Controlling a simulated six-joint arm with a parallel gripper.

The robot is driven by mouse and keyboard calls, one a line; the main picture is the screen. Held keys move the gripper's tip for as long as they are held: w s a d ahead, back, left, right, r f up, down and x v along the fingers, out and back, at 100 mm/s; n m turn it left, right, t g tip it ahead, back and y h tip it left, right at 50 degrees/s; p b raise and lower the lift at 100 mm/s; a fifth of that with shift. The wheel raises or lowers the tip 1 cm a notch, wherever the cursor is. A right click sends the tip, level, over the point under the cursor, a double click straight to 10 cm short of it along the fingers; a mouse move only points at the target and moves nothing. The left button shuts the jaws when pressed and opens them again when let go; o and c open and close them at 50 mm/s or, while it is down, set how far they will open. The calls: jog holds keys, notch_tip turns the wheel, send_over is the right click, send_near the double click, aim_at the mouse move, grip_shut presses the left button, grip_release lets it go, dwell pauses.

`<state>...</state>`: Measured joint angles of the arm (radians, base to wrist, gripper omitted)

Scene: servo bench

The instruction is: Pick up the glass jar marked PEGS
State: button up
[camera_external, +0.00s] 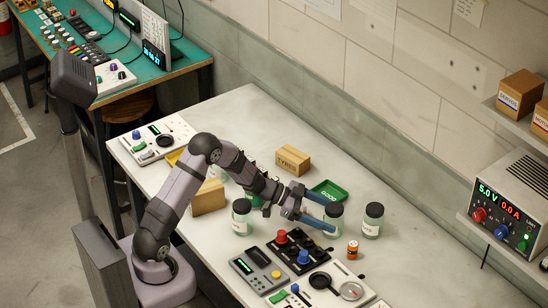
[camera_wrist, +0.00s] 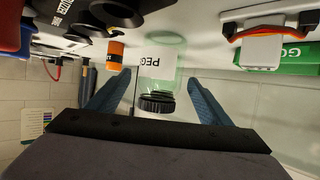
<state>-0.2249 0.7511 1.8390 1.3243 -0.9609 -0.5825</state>
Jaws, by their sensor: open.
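The glass jar marked PEGS (camera_wrist: 158,65) is in the middle of the wrist view, which is upside down. It is greenish clear glass with a white label and a black ribbed lid, the lid toward my gripper. My gripper (camera_wrist: 158,78) is open, with one blue finger on each side of the jar and gaps showing between. In the external view my gripper (camera_external: 331,213) reaches to a dark-lidded jar (camera_external: 336,219) on the white bench, partly hidden by the fingers. Its label cannot be read there.
Similar jars stand right (camera_external: 373,221) and left (camera_external: 242,218) of the gripper. An orange can (camera_external: 353,250) is close in front. The green GOOD tray (camera_external: 329,189) and TYRES box (camera_external: 293,160) lie behind. Control panels (camera_external: 297,250) fill the front. The bench's right rear is clear.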

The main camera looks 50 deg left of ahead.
jog(key=shift+x, duration=1.1)
jog(key=shift+c, duration=0.6)
jog(key=c, duration=1.1)
jog(key=shift+r, duration=0.2)
